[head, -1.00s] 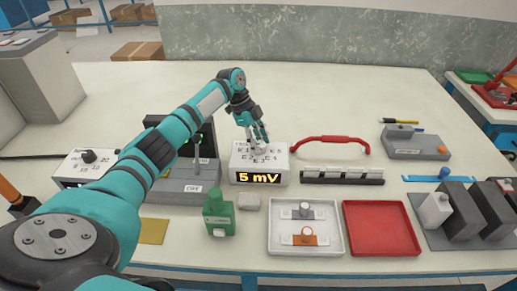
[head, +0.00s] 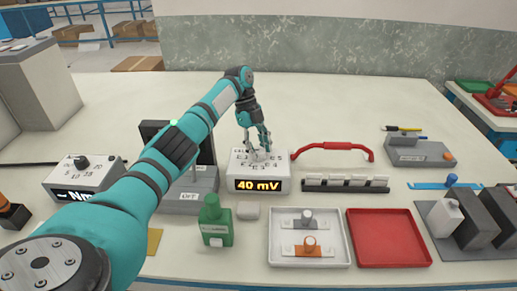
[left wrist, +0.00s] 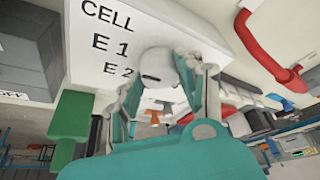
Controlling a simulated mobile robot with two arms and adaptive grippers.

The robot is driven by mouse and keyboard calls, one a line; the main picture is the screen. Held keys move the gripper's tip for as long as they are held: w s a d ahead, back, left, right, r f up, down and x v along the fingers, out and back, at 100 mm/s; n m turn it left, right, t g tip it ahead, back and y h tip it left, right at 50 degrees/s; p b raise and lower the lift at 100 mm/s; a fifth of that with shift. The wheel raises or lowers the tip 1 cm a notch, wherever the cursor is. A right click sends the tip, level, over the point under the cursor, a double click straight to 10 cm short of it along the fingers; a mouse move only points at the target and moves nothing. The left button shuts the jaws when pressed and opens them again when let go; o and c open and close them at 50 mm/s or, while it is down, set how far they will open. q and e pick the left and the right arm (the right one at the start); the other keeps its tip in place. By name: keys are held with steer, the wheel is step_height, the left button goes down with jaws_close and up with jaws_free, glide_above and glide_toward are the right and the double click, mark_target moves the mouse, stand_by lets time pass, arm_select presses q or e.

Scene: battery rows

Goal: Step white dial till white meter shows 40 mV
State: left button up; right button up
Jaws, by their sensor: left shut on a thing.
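The white meter (head: 240,172) stands mid-table with a dark display (head: 258,185) that reads "40 mV" in yellow. The white dial (head: 261,155) is on its top face among printed labels. My left gripper (head: 258,145) reaches down to it and is shut on it. In the left wrist view the white dial (left wrist: 160,64) sits between the fingers of my left gripper (left wrist: 165,85), and "CELL", "E 1" and "E 2" show on the meter (left wrist: 195,28). The fingers hide some labels. My right gripper is not in view.
A second meter (head: 75,180) with a black dial stands at the left, partly behind my arm. A green bottle (head: 215,222), a white tray (head: 275,255) and a red tray (head: 388,238) are in front. A red handle (head: 333,146) lies right of the meter.

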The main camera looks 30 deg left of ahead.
arm_select(q)
steer(key=o, duration=1.1)
steer(key=shift+o, duration=0.2)
steer(key=v, duration=1.2)
steer(key=shift+a, duration=0.1)
